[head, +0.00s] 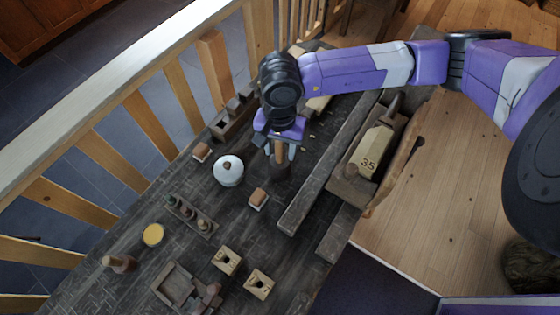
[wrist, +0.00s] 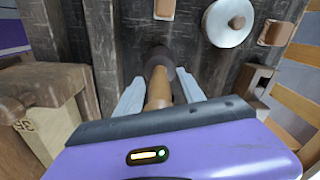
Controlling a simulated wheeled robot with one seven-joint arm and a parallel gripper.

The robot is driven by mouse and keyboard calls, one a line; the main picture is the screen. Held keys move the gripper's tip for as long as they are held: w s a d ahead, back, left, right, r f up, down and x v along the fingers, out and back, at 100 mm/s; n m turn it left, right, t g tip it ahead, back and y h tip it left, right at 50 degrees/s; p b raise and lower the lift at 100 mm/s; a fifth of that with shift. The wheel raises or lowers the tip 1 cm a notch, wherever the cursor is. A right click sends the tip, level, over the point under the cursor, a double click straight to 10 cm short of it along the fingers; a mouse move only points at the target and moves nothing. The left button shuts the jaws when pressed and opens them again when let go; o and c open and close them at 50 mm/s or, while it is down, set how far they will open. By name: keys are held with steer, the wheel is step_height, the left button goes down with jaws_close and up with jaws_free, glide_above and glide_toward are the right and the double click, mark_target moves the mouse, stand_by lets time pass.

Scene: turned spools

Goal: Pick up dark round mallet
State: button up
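The dark round mallet stands on the dark table with its wooden handle (wrist: 158,90) pointing up; its dark round head (wrist: 160,58) is at the table surface. In the head view the handle (head: 279,153) shows between my fingers, and the dark head (head: 280,170) is just below them. My gripper (wrist: 159,80) points down over the mallet, with one finger on each side of the handle. Gaps show between the fingers and the handle, so my gripper is open. My gripper (head: 278,150) partly hides the handle in the head view.
A white round lidded pot (head: 228,171) and a small wood-topped block (head: 258,198) stand close by on the left. A long dark beam (head: 328,170) lies to the right, beside a wooden plane-like tool marked 35 (head: 371,150). A slatted railing (head: 150,127) borders the table's left side.

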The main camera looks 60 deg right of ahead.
jaws_close()
steer(key=shift+r, duration=0.1)
step_height(320, 180, up, 20)
steer(key=b, duration=0.1)
steer(key=shift+b, duration=0.3)
stand_by(0.3)
steer(key=c, duration=0.6)
jaws_free()
steer(key=shift+c, duration=0.2)
jaws_close()
